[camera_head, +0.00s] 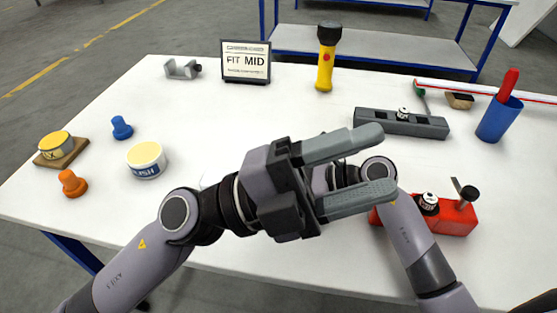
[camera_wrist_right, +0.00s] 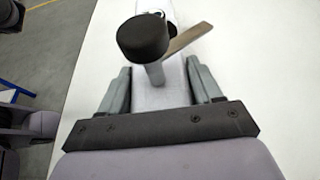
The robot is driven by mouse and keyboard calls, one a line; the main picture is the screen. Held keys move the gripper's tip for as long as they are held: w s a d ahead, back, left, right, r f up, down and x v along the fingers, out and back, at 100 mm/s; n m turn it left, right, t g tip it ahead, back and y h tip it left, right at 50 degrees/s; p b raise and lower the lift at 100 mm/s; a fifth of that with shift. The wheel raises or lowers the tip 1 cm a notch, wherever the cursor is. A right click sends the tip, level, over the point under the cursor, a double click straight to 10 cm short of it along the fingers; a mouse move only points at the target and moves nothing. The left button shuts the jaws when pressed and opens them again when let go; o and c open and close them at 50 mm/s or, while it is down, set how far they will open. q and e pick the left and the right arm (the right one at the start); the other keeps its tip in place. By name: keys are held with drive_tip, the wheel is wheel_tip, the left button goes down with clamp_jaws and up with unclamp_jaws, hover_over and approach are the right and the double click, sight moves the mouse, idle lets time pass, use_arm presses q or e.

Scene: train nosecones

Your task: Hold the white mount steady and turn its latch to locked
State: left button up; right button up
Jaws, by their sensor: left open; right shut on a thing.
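The white mount (camera_wrist_right: 160,95) shows in the right wrist view as a pale block between the fingers of my right gripper (camera_wrist_right: 160,82), which is shut on it. A black round knob (camera_wrist_right: 143,38) on a short stalk and a flat brownish lever (camera_wrist_right: 188,40) stand at its far end. I cannot tell whether the latch is locked. In the head view my left gripper (camera_head: 381,160) is open and empty, its fingers pointing right. It and its arm hide my right gripper and most or all of the mount there.
A red mount (camera_head: 456,217) sits right of my right arm, and a grey mount (camera_head: 385,122) lies behind. A blue cup (camera_head: 499,120), yellow flashlight (camera_head: 326,62), sign (camera_head: 246,62) and white-and-blue tin (camera_head: 146,160) stand around.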

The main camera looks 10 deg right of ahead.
use_arm(q)
wheel_tip(320, 180, down, 6)
drive_tip(key=d+f+m+g+y, duration=0.1)
drive_tip(key=m+g+y, duration=0.1)
drive_tip(key=m+y, duration=0.85)
drive_tip(key=w+a+r+n+t+y, duration=0.2)
drive_tip(key=w+a+t+y, duration=0.7)
drive_tip(key=w, duration=0.4)
drive_tip(key=shift+g, duration=0.4)
drive_tip(key=x, duration=1.1)
drive_tip(key=shift+a, duration=0.15)
drive_tip(key=shift+y, duration=0.25)
clamp_jaws()
